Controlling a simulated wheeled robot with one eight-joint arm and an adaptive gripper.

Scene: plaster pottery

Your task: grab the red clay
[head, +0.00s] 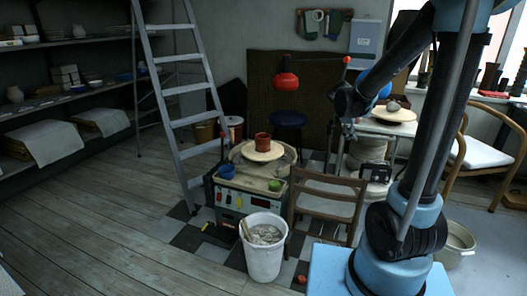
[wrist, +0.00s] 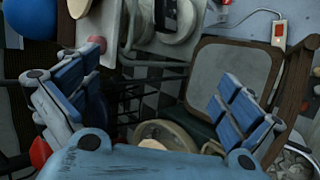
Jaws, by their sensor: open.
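A short reddish-brown clay cylinder (head: 262,142) stands upright on the pale round disc (head: 245,152) of the pottery wheel, near the middle of the head view. My gripper (head: 345,103) hangs in the air to the right of the clay and higher in the picture, apart from it. In the wrist view my gripper (wrist: 155,100) shows its two blue padded fingers spread wide with nothing held between them. Part of a round basin (wrist: 165,132) shows low between the fingers. I cannot make out the clay there; my gripper's body covers the bottom of that view.
A red lamp (head: 286,80) hangs above the wheel. A wooden chair (head: 328,203) and a white bucket (head: 264,262) stand in front. A stepladder (head: 182,95) leans at left. Blue (head: 227,172) and green (head: 275,185) cups flank the wheel. Floor at left is clear.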

